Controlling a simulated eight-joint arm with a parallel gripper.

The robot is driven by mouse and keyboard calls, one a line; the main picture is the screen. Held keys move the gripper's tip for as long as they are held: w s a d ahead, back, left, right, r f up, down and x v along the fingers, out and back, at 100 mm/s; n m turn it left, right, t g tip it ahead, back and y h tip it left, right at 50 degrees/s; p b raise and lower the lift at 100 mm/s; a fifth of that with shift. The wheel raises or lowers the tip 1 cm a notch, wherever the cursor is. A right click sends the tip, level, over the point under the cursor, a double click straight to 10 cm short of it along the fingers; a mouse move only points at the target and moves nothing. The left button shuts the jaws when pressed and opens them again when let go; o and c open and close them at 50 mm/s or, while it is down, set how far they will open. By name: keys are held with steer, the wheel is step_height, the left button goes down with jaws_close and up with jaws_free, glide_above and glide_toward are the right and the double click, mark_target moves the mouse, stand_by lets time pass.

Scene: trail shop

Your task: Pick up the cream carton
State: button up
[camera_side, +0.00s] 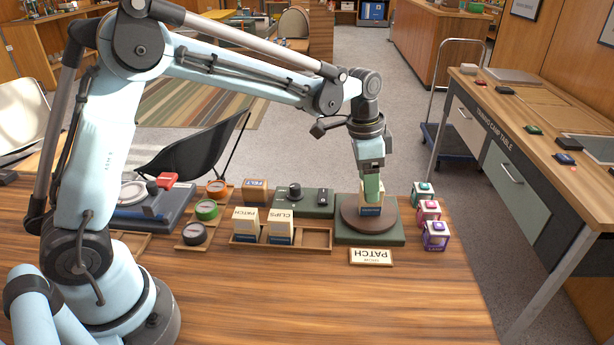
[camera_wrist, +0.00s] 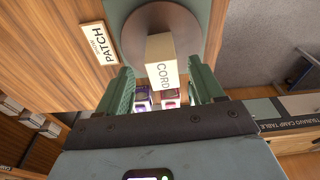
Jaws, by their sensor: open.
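A cream carton with a blue lower part (camera_side: 370,211) stands on the round brown disc (camera_side: 350,226) of a green base. In the wrist view the carton (camera_wrist: 162,62) reads CORD. My gripper (camera_side: 371,190) points down over the carton, and its near finger hides part of it. In the wrist view my gripper's two green fingers (camera_wrist: 161,80) are spread, one to each side of the carton, with a visible gap on both sides.
A PATCH sign (camera_side: 371,257) lies in front of the green base. Several small coloured lantern-like cubes (camera_side: 429,210) stand to its right. A green box with a black knob (camera_side: 294,192) is to its left. The front of the table is clear.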

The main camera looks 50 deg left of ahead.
steer(key=f, duration=0.3)
steer(key=w+f, duration=0.1)
steer(key=shift+w+d+f, duration=0.1)
steer(key=shift+d+f, duration=0.25)
steer(key=c, duration=1.1)
steer(key=shift+r, duration=0.1)
